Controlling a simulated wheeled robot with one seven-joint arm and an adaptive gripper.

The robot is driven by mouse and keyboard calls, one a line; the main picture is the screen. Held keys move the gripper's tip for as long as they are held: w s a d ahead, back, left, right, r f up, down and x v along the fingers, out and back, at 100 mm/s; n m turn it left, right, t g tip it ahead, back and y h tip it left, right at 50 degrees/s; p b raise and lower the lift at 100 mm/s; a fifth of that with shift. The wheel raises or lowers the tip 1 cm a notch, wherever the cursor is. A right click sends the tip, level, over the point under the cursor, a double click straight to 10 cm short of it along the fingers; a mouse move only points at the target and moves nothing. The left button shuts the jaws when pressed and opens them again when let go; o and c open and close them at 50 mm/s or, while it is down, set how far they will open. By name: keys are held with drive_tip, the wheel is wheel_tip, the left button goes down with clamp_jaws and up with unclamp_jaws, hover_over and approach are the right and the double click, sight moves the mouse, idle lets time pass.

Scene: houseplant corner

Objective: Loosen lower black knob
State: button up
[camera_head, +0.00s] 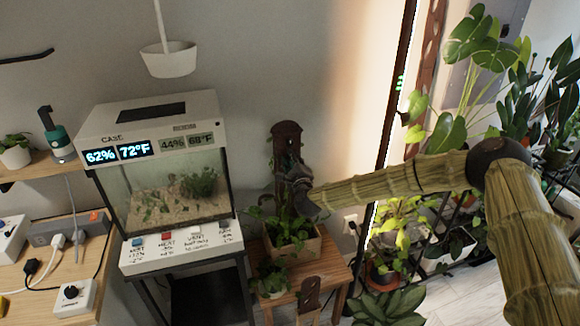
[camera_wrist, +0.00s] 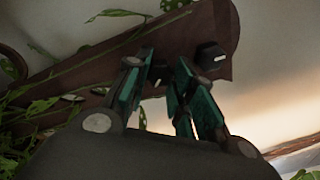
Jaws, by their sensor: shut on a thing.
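A dark brown upright board (camera_head: 286,131) stands in a wooden planter with vines around it. In the wrist view the board (camera_wrist: 110,65) runs slanted, from lower left to upper right. A black knob with a white mark (camera_wrist: 210,55) sits near its rounded end, clear of my fingers. My gripper (camera_wrist: 166,70) has its teal-lined fingers closed at the board, around the lower black knob (camera_wrist: 158,73), which is mostly hidden between them. In the head view my gripper (camera_head: 292,172) is against the front of the board and hides the knob.
The wooden planter (camera_head: 305,248) stands on a small wooden table (camera_head: 335,268). A glass terrarium case (camera_head: 120,195) is on the left. Leafy plants (camera_head: 390,245) crowd the right, below my arm. A white hanging pot (camera_head: 168,62) is at upper left.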

drive_tip(key=n+b, duration=0.3)
drive_tip(key=shift+f+n+b, duration=0.3)
drive_tip(key=shift+n+b, duration=0.1)
drive_tip(key=n+b, duration=0.3)
drive_tip(key=shift+n, duration=0.4)
drive_tip(key=n+b, duration=0.2)
drive_tip(key=n, duration=0.2)
drive_tip(key=shift+y, duration=0.4)
drive_tip(key=n+b, duration=0.3)
drive_tip(key=n, duration=0.5)
drive_tip(key=n+y+b, duration=0.1)
drive_tip(key=n+b, duration=0.2)
drive_tip(key=n, duration=0.5)
drive_tip(key=shift+d+r+n+g+y, duration=0.2)
drive_tip(key=shift+n+g+y, duration=0.1)
drive_tip(key=shift+n, duration=0.4)
drive_tip(key=o, duration=1.1)
drive_tip(key=shift+c, duration=0.2)
